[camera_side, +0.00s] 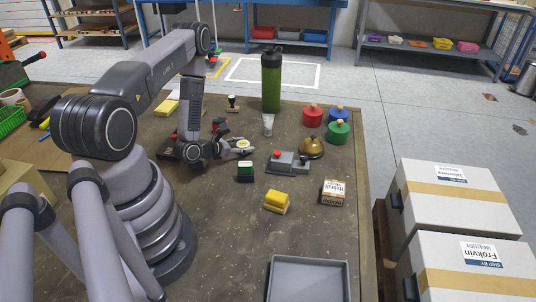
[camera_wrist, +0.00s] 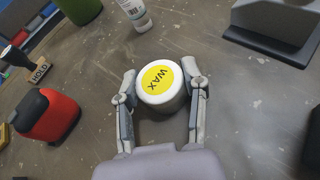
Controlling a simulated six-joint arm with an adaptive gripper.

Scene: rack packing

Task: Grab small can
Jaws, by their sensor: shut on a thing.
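The small can is a short white tin with a yellow lid label reading "WAX" (camera_wrist: 160,84). In the wrist view it sits between the two fingers of my gripper (camera_wrist: 161,98). My gripper is shut on the can, with a finger against each side. In the side view the can (camera_side: 243,144) shows at the fingertips of my gripper (camera_side: 240,149), low over the table. Whether its base touches the table cannot be told.
A grey block with a red button (camera_side: 282,162) and a brass bell (camera_side: 311,147) stand to the right. A white tube (camera_side: 268,125) and green bottle (camera_side: 271,83) stand behind. A green-black item (camera_side: 245,172) and yellow block (camera_side: 276,202) lie in front. A grey tray (camera_side: 309,264) is at the front.

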